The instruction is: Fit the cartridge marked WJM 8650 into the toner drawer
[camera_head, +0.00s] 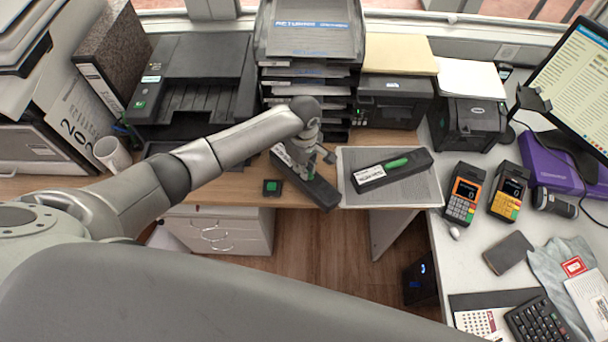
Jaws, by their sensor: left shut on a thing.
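My left gripper (309,150) reaches in from the left and is shut on a long black cartridge (317,190) with a white label, at the front edge of the wooden desk. Whether this cartridge rests on the desk or is lifted, I cannot tell. A second black cartridge (372,175), with a white label and a green handle, lies on a grey mat (416,190) to the right. Both labels are too small to read. A black printer (203,90) stands at the back left; I cannot make out an open toner drawer. My right gripper is not in view.
A stack of black trays (309,72) stands behind the gripper, with smaller black printers (388,101) to its right. A small black-green block (272,187) lies left of the held cartridge. A white mug (112,154) is at left. Card terminals (463,194) stand at right.

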